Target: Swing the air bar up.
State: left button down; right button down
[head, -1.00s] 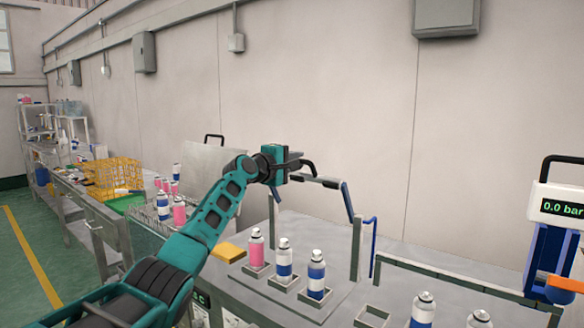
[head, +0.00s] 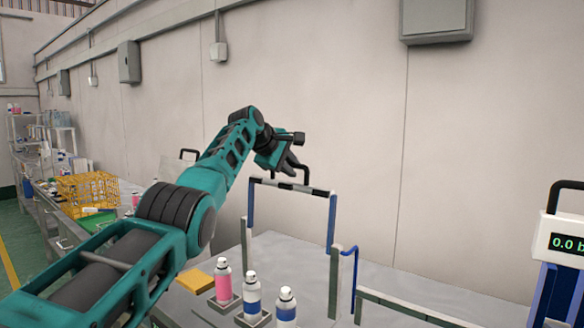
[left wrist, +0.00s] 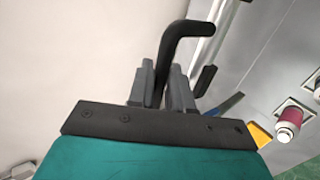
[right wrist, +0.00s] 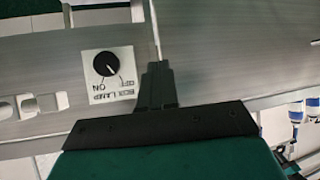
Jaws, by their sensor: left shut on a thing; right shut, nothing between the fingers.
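The air bar (head: 317,190) is a dark and light banded crossbar on two blue arms, which stand close to upright on grey posts. A bent black handle (head: 307,175) rises from the crossbar. My left gripper (head: 291,163) is at this handle. In the left wrist view the fingers of my left gripper (left wrist: 160,82) are shut on the black handle (left wrist: 185,28). My right gripper (right wrist: 158,72) shows only in the right wrist view, shut and empty, in front of a steel panel with a lamp knob (right wrist: 107,64).
Below the bar, a pink can (head: 223,283) and blue-and-white cans (head: 252,292) stand in holders on the bench. A yellow block (head: 195,281) lies left of them. A pressure display (head: 566,243) stands at the right.

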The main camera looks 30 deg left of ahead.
pick_arm(q)
jog(key=shift+r, duration=0.15)
jog(key=c, duration=1.4)
grip_release()
jog(key=shift+o, duration=1)
jog(key=shift+w, duration=0.15)
jog(key=shift+s+r+b, duration=0.1)
jog(key=shift+s+b, duration=0.4)
jog(key=shift+b, duration=0.15)
jog(key=d+b+v, duration=0.1)
jog(key=b+v, duration=0.2)
jog(key=v, duration=0.9)
jog(key=shift+a, duration=0.45)
jog(key=shift+w+r, duration=0.1)
jog(key=shift+w, duration=0.05)
